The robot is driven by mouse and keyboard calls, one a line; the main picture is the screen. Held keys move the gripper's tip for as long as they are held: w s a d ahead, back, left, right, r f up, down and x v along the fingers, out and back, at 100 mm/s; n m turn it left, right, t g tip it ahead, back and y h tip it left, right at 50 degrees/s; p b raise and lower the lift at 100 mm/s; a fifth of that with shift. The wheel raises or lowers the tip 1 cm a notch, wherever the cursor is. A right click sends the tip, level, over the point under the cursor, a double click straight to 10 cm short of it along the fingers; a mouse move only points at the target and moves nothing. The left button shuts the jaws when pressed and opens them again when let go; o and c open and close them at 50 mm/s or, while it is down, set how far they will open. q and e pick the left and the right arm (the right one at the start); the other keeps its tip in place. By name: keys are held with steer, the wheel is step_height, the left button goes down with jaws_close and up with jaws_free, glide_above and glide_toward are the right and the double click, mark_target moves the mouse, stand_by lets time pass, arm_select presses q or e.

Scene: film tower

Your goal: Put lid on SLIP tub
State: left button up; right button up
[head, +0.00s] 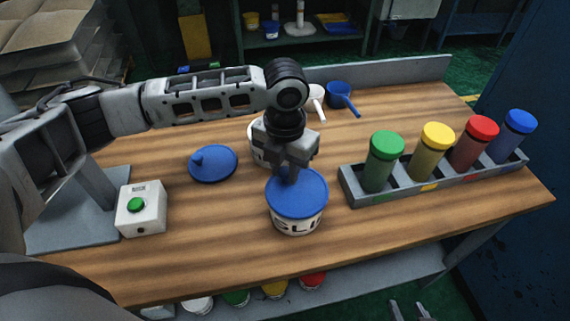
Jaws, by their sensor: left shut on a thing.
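The white SLIP tub (297,222) stands upright near the front middle of the table, its dark lettering partly visible. A round blue lid (309,198) lies over its mouth and looks level; I cannot tell whether it is pressed fully down. My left gripper (291,176) reaches down from above and is shut on the lid's top, hiding the grasped part. A second blue lid (213,164) with a knob lies on the table to the left. My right gripper (408,311) shows only its two fingertips at the bottom edge, apart and empty, beyond the table's front edge.
A rack (442,184) with green, yellow, red and blue-capped jars stands at the right. A white box with a green button (142,209) is at the left. A white tub (254,132) is partly hidden behind my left gripper. Blue (340,94) and white scoops lie at the back.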

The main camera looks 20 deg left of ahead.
stand_by(0.6)
stand_by(0.3)
arm_select(q)
steer(key=o, duration=1.5)
steer(key=shift+r, duration=3.5)
jaws_close()
